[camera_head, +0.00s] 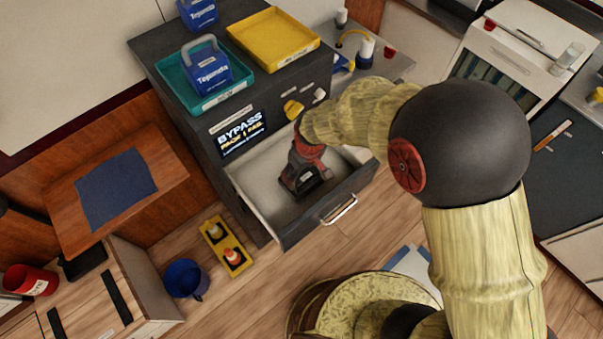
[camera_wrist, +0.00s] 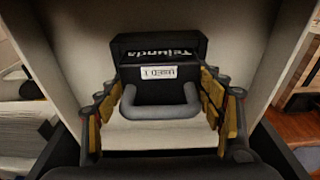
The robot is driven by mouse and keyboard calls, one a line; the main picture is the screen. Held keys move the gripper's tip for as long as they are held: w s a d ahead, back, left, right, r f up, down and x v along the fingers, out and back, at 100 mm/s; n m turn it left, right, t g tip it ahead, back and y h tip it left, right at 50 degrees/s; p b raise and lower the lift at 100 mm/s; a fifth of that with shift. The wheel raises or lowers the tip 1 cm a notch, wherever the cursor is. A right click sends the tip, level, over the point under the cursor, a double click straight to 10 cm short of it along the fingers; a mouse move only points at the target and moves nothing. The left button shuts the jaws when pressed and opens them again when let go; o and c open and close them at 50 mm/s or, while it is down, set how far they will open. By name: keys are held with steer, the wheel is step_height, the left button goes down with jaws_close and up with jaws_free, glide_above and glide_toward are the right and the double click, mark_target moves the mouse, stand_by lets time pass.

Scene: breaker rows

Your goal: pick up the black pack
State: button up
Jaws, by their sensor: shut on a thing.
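The black pack (camera_head: 303,182) is in the open grey drawer (camera_head: 256,200), toward its middle. In the wrist view the pack (camera_wrist: 160,50) shows the name "Tejunda", a small white label and a grey loop handle (camera_wrist: 160,112) pointing toward me. My gripper (camera_head: 303,165) reaches down into the drawer and is shut on the pack. In the wrist view its yellow-padded fingers (camera_wrist: 161,92) stand on both sides of the pack. I cannot tell whether the pack touches the drawer floor.
The drawer walls stand close around my gripper. On the cabinet top are a teal tray (camera_head: 172,82) with a blue pack (camera_head: 207,68), and a yellow tray (camera_head: 292,50). A screen (camera_head: 241,133) reads "BYPASS". A blue bucket (camera_head: 184,279) stands on the floor.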

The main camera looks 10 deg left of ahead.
step_height(320, 180, up, 10)
steer(key=shift+w+a+r+p, duration=0.1)
steer(key=shift+w+p, duration=0.05)
steer(key=shift+p, duration=1.05)
steer(key=shift+r+p, duration=1.55)
steer(key=shift+r, duration=0.75)
